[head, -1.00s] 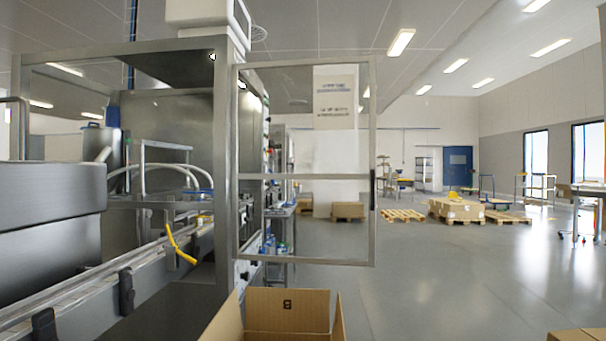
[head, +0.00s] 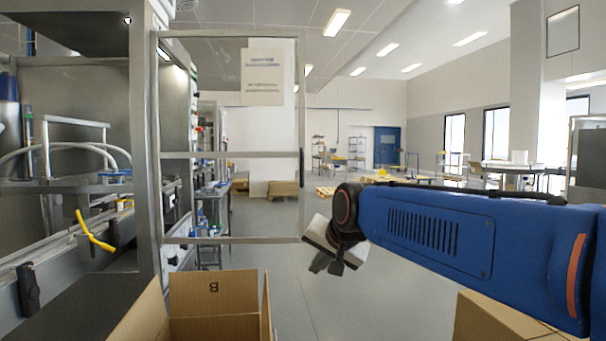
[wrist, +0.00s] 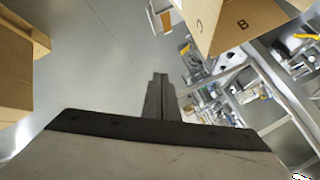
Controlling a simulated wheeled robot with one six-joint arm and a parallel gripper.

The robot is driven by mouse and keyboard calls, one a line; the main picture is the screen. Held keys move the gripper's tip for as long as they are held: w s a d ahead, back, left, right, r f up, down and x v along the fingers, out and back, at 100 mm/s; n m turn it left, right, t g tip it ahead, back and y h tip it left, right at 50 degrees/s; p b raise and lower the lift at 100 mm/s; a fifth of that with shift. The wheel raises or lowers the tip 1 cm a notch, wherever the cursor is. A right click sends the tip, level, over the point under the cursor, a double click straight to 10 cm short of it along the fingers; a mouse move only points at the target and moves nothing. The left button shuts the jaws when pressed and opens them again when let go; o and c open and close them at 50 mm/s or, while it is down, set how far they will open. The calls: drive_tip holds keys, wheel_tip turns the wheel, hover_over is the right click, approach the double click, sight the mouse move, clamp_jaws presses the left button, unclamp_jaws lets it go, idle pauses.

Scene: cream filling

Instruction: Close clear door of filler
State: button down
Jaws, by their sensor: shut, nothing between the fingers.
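The clear door (head: 228,155) of the filler is a see-through panel in a grey metal frame. It stands open, swung out to the right of the filler's upright post (head: 143,150). A dark handle (head: 302,167) sits on its free right edge. The filler's opening (head: 80,90) is uncovered at the left. My gripper (head: 336,265) is just right of the door's lower right corner in the head view; whether they touch cannot be told. In the wrist view my gripper (wrist: 159,78) shows its fingers together, with nothing held.
An open cardboard box (head: 215,328) stands below the door. Another box (head: 500,318) is at the lower right, under my blue arm. A yellow lever (head: 94,232) sticks out by the filler's conveyor. Open grey floor (head: 380,290) lies right of the door.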

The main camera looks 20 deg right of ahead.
drive_tip(key=w+d+r+m+t, duration=0.2)
drive_tip(key=w+d+r+m, duration=0.1)
drive_tip(key=w+r, duration=0.4)
drive_tip(key=w+d+r+m+t, duration=0.1)
drive_tip(key=w+d+r+m, duration=0.2)
drive_tip(key=w+r, duration=0.45)
drive_tip(key=m+t+h, duration=0.2)
drive_tip(key=m, duration=0.3)
approach(302, 175)
drive_tip(key=x, duration=0.6)
drive_tip(key=shift+d, duration=0.1)
drive_tip(key=shift+w, duration=0.1)
